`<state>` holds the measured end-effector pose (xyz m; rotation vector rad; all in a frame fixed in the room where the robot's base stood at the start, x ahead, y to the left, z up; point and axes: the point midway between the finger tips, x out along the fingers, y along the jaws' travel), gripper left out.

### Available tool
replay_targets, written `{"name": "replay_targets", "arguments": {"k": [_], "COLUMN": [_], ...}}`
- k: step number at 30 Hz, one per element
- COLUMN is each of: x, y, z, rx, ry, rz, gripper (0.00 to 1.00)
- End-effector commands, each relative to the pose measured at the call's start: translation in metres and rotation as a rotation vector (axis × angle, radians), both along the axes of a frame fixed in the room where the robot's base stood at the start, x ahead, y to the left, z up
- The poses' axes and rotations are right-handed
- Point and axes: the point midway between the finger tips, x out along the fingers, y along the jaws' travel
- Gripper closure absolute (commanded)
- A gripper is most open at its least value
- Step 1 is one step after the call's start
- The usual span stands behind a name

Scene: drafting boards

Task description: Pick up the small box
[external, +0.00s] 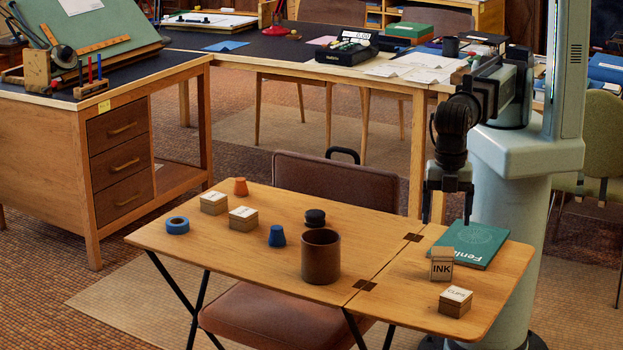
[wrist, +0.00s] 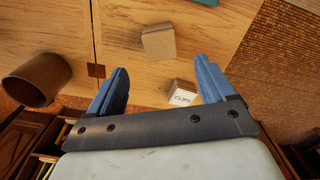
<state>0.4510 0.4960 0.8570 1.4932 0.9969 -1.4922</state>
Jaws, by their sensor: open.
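Several small cardboard boxes stand on the folding wooden table. On the right flap are a box marked INK (external: 441,265) and a lower one marked CLIPS (external: 456,302). Two more white-labelled boxes stand at the left, one behind (external: 214,203) and one nearer (external: 243,218). My gripper (external: 447,208) hangs open and empty above the table by the green book, apart from the boxes. In the wrist view, my blue fingers (wrist: 162,78) are spread wide. The CLIPS box (wrist: 181,94) and a plain-looking box (wrist: 158,42) show between and beyond them.
A brown cup (external: 321,257) stands mid-table, beside a blue cup-like piece (external: 277,236) and a black knob-like piece (external: 315,217). An orange piece (external: 240,187) and a blue tape roll (external: 177,225) are at the left. The green book (external: 470,243) lies behind the INK box.

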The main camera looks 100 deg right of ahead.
Motion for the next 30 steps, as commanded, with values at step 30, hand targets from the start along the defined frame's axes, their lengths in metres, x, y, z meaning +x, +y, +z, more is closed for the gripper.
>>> {"name": "replay_targets", "arguments": {"k": [30], "x": [0.126], "y": [-0.124], "z": [0.002], "rx": [0.002], "ry": [-0.002], "rz": [-0.277], "gripper": [0.15]}}
